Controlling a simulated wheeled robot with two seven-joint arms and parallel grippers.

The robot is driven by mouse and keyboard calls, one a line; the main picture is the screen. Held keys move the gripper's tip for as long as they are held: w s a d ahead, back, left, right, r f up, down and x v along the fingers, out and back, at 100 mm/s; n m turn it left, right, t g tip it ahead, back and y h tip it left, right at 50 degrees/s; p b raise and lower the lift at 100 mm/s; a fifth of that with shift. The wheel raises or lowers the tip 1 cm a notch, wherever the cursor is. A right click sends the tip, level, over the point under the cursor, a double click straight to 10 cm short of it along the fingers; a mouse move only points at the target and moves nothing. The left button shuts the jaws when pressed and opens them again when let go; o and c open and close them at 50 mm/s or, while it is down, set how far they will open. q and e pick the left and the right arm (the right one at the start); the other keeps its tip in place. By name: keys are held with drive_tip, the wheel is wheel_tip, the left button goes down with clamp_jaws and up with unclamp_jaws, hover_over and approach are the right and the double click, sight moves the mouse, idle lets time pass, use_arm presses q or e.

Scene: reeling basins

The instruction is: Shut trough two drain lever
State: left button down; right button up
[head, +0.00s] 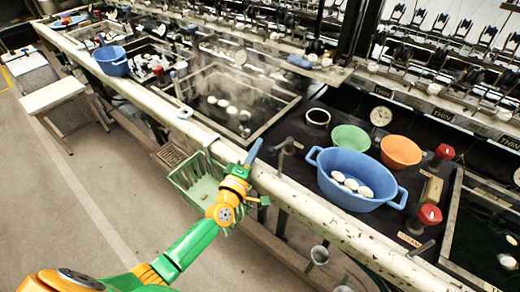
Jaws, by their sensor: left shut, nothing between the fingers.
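A grey metal lever-like fitting (288,148) stands on the bench's front edge, between a steaming water trough (272,118) and a blue basin (352,170). I cannot tell for sure that it is the trough two drain lever. Another short grey lever (420,248) lies at the front edge by the right-hand trough (480,240). My left gripper (254,152) is shut and empty, its blue fingers pointing up in front of the bench edge. It is left of the upright fitting and appears apart from it. My right gripper is out of view.
The pale front rail (330,222) runs along the bench. A green basket (196,182) hangs in front of it, close to my left wrist. Green (350,138) and orange (401,150) bowls stand behind the blue basin, which holds white cocoons. Red-knobbed valves (429,214) are at right.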

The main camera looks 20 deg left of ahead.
sight(268, 152)
use_arm(q)
drive_tip(key=shift+s+d, duration=0.45)
drive_tip(key=shift+d, duration=0.3)
drive_tip(key=shift+f, duration=0.1)
drive_tip(key=shift+s+d+p, duration=0.45)
drive_tip(key=shift+s+d, duration=0.1)
drive_tip(key=shift+d, duration=0.2)
drive_tip(key=shift+s+d, duration=0.2)
drive_tip(key=shift+d, duration=0.1)
drive_tip(key=shift+a, duration=0.1)
